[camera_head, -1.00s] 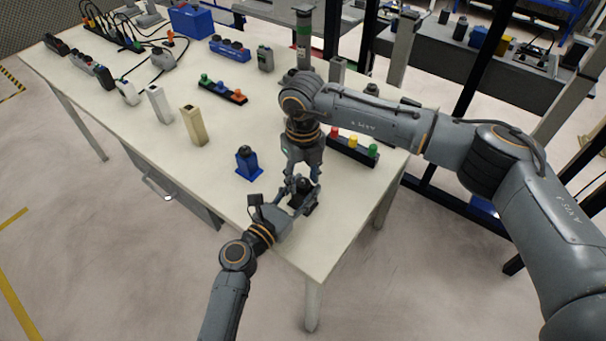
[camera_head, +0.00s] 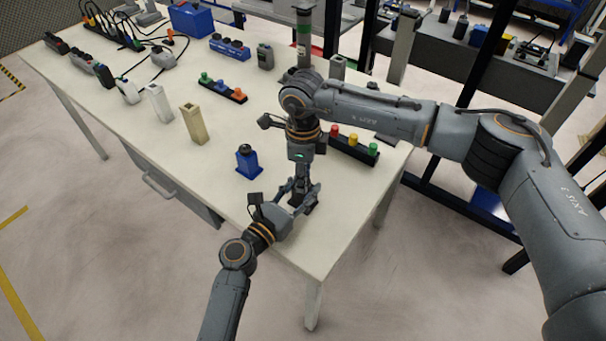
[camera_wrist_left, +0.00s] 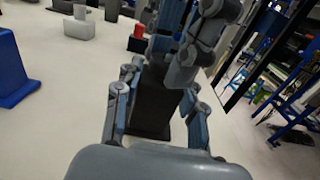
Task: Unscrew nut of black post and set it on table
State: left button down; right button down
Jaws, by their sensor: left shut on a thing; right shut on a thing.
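The black post (camera_wrist_left: 152,100) stands upright on the table (camera_head: 262,222) near its front corner. My left gripper (camera_head: 299,200) is shut around the post from the side, and in the left wrist view its fingers (camera_wrist_left: 150,108) sit on both sides of it. My right gripper (camera_head: 302,184) points straight down over the post and is shut at its top. The nut is hidden between the right fingers, so its thread cannot be seen. In the left wrist view the right fingers (camera_wrist_left: 190,55) cover the post's top.
A blue post with a dark knob (camera_head: 248,162) stands left of the grippers. A bar with red, yellow and green knobs (camera_head: 354,147) lies close behind on the right. Beige (camera_head: 194,125) and white posts (camera_head: 160,103) stand farther left. The table's front left area is bare.

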jog(key=shift+r, duration=0.2)
dwell(0.5)
jog(key=shift+r, duration=0.95)
jog(key=shift+r, duration=2)
pick_arm(q)
jog(key=c, duration=0.7)
grip_release()
